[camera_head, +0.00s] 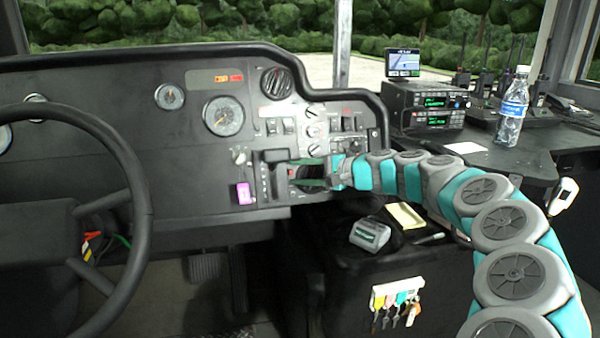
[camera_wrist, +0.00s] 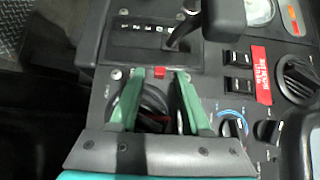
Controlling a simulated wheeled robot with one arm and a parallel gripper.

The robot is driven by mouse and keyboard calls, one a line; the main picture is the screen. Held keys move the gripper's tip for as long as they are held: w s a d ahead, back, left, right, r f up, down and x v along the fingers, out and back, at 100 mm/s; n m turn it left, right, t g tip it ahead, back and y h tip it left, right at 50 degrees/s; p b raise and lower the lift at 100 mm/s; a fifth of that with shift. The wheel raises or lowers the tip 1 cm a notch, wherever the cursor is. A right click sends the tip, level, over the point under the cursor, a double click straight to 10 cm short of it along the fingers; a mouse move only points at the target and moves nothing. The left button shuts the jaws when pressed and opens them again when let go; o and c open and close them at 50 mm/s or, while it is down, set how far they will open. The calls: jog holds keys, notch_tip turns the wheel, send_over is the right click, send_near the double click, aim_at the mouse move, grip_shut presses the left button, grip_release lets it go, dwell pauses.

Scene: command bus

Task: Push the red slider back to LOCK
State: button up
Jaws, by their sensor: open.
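The red slider is a small red block (camera_wrist: 159,72) on the dark dashboard panel, just below the gear selector slot in the wrist view. In the wrist view the fingertips lie on either side of the red slider, with a gap on both sides. I cannot tell whether they touch the panel. No LOCK marking is readable. A dark round part between the fingers is partly hidden.
The gear selector (camera_wrist: 165,38) with its black lever is close beyond the fingertips. Rocker switches (camera_wrist: 238,72), a red tag (camera_wrist: 262,76) and knobs (camera_wrist: 298,76) stand to the right. The steering wheel (camera_head: 140,190) is at left. A water bottle (camera_head: 512,108) stands on the right console.

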jog(key=shift+a, duration=0.1)
grip_shut()
dwell(0.3)
dwell(1.1)
